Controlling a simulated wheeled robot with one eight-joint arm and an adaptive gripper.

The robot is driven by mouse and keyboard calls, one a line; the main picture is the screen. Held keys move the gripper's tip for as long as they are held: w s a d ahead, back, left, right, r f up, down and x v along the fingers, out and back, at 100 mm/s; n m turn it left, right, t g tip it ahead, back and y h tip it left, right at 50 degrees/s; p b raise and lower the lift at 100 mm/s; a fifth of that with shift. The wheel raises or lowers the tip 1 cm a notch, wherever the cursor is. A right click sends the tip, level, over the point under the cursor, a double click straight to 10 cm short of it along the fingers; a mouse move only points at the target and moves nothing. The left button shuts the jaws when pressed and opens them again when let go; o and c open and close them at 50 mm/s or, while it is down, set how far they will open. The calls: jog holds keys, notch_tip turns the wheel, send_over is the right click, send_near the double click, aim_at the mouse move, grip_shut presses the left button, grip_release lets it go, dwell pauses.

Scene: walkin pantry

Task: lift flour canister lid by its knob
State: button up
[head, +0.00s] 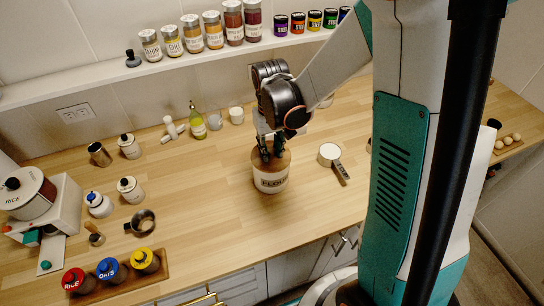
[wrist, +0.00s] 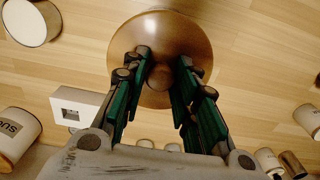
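The flour canister (head: 270,183) stands upright on the wooden counter, its pale body labelled FLOUR. Its round brown wooden lid (head: 283,160) sits on top; in the wrist view the lid (wrist: 158,28) fills the upper middle. The lid's knob (wrist: 161,77) shows between my fingers. My gripper (head: 271,155) points down over the lid, and in the wrist view its green-padded fingers (wrist: 164,58) stand on either side of the knob. The fingers look apart, with small gaps beside the knob; whether either one touches it is hard to tell. In the head view the knob is hidden by the fingers.
A white cup or bowl (head: 329,153) and a dark-handled tool (head: 341,174) lie right of the canister. A green-yellow bottle (head: 198,125) stands behind left. Several jars line the shelf (head: 100,75) above.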

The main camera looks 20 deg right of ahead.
aim_at(271, 150)
grip_shut()
jog(key=shift+r, duration=0.1)
jog(key=shift+r+p, duration=1.25)
jog(key=shift+r, duration=0.65)
jog(key=shift+s, duration=0.1)
